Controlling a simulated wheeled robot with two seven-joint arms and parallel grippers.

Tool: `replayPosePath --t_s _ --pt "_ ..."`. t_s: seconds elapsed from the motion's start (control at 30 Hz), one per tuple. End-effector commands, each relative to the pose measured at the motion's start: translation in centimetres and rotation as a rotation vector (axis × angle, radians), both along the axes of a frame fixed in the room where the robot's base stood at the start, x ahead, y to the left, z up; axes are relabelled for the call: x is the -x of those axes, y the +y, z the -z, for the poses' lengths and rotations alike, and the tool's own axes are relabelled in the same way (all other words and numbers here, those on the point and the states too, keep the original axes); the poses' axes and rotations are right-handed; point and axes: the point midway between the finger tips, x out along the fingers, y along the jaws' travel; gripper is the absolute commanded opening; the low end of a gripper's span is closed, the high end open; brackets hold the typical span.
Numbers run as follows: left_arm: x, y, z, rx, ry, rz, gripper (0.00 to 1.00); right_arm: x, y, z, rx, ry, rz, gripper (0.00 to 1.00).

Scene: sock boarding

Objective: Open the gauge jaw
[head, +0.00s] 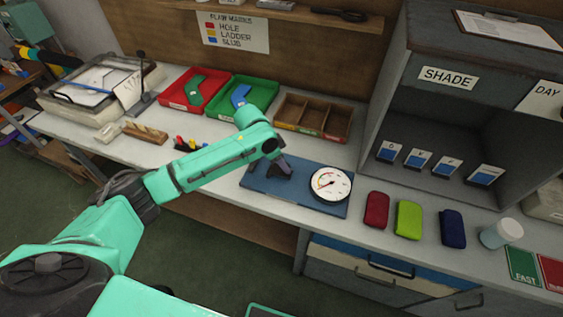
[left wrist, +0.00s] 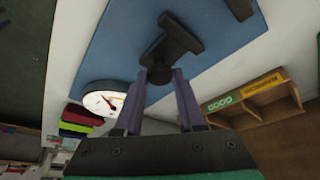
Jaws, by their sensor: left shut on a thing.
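The gauge has a blue base plate (head: 305,197) with a round white dial (head: 330,184) at its right end. My left gripper (head: 275,168) is over the plate's left part. In the left wrist view, a dark T-shaped jaw piece (left wrist: 173,45) stands on the blue plate (left wrist: 115,45), and the dial (left wrist: 103,104) is to the left. The left fingertips (left wrist: 160,76) are shut on the dark knob end of that jaw piece. The fingers partly hide the knob. My right gripper is not in view.
A red tray (head: 180,105), a green tray (head: 262,88) and a wooden divided box (head: 345,125) stand behind the gauge. Red (head: 377,210), lime (head: 408,220) and navy (head: 452,229) folded bundles lie to its right, before the grey shade cabinet (head: 440,125).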

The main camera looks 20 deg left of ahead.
Motion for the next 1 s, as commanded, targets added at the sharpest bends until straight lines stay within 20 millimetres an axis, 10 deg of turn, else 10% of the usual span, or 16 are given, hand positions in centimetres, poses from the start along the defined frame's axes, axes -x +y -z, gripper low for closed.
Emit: replayPosePath --t_s 0.3,0.6,0.63,0.7,1.0 --pt "0.4 -5.5 -0.3 0.008 0.0 0.004 0.0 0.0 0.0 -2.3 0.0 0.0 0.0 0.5" --pt "0.3 -5.7 -0.1 0.006 -0.002 0.003 0.0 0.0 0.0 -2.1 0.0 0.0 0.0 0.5" --pt "0.3 -5.7 -0.1 0.006 -0.002 0.003 0.46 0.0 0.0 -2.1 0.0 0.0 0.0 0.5" --pt "0.3 -5.7 -0.1 0.006 -0.002 0.002 0.68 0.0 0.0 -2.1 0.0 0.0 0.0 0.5" --pt "0.4 -5.5 -0.1 0.003 -0.001 0.001 0.68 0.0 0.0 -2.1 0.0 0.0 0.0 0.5"
